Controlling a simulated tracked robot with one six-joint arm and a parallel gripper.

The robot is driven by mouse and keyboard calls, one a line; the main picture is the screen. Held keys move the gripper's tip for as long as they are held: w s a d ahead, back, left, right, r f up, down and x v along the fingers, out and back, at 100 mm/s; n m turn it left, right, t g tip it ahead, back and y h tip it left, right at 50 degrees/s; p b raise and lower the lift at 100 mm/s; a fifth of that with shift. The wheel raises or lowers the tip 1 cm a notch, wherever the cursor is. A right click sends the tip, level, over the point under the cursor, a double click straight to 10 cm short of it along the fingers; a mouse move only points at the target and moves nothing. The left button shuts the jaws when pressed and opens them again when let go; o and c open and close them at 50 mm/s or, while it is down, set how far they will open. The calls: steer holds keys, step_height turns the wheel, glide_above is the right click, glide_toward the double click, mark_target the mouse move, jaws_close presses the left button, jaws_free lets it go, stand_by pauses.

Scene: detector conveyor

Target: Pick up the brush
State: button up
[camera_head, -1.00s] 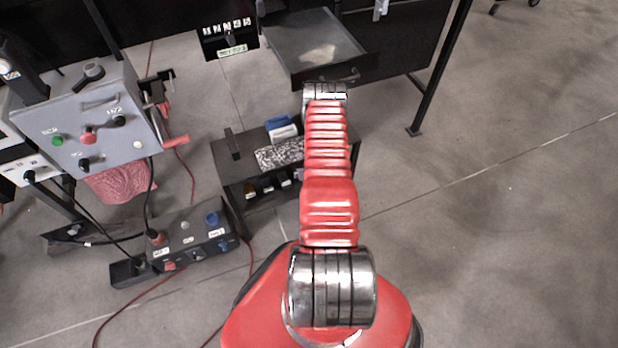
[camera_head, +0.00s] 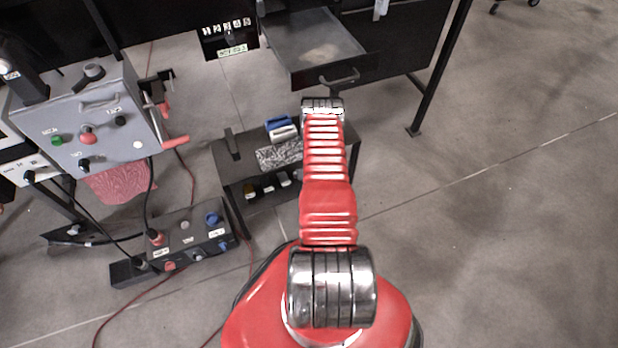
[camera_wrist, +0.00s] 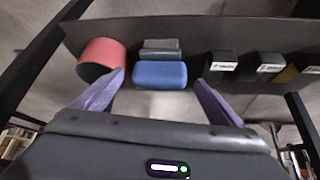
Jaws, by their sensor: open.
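No object is plainly recognisable as a brush. A blue block with a grey upper part, possibly the brush (camera_wrist: 160,75), lies on a dark shelf in the middle of the wrist view. My gripper (camera_wrist: 160,79) is open, its two purple fingers to the left and right of the block, with nothing held. I cannot tell how far the fingertips are from it.
A red cylinder (camera_wrist: 102,58) is close by the left finger; black labelled boxes (camera_wrist: 222,66) stand to the right. The dark cart (camera_head: 228,172) has a patterned item (camera_head: 279,156) on top. An open drawer (camera_head: 345,78) is behind it. Floor at right is clear.

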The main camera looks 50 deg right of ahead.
steer(key=shift+c, duration=0.2)
steer(key=c, duration=1.2)
steer(key=shift+o, duration=0.2)
steer(key=shift+r, duration=0.2)
steer(key=shift+r, duration=0.5)
steer(key=shift+d+r, duration=0.1)
steer(key=shift+r, duration=0.85)
steer(key=shift+s+a+r, duration=0.1)
steer(key=shift+s+a, duration=0.4)
steer(key=s+a, duration=1.1)
steer(key=s, duration=0.1)
steer(key=shift+s, duration=0.2)
steer(key=shift+a, duration=0.1)
